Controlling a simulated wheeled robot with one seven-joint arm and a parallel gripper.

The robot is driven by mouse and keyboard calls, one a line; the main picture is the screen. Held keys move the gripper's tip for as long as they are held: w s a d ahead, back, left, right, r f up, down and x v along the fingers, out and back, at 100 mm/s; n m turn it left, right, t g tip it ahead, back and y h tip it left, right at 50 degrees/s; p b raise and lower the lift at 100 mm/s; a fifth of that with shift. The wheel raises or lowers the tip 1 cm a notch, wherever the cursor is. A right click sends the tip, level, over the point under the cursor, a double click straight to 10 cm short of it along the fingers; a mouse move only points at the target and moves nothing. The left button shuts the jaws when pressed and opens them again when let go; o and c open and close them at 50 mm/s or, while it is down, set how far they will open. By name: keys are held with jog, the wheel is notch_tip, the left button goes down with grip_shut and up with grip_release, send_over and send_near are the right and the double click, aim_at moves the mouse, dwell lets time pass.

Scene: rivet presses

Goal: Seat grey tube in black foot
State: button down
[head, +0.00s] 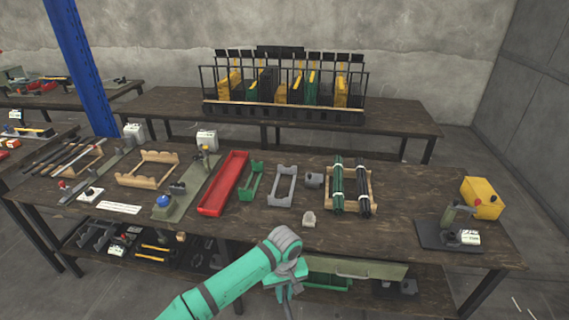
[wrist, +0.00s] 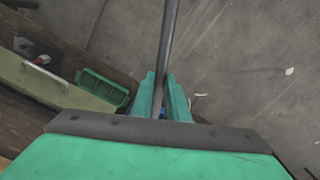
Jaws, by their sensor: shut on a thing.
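My gripper (wrist: 161,98) is shut on a dark grey tube (wrist: 167,45), which runs up between the green fingers to the top edge of the wrist view. The tube's lower end is hidden by the gripper. I cannot single out the black foot with certainty. A small dark block (head: 178,188) lies on the bench near the blue-knobbed press.
The workbench (head: 395,215) holds a red tray (head: 224,183), a grey cradle (head: 284,186), a wooden rack (head: 350,205) of green and black rods, and a press (head: 452,228) at right beside a yellow box (head: 482,197). Bench space right of the rack is clear.

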jog(key=s+f+m, duration=0.1)
jog(key=s+f, duration=0.2)
jog(key=f, duration=0.4)
jog(key=s+f+m, duration=0.2)
jog(key=s+f, duration=0.2)
jog(key=f, duration=0.3)
jog(key=shift+d+f, duration=0.2)
jog(key=shift+f, duration=0.15)
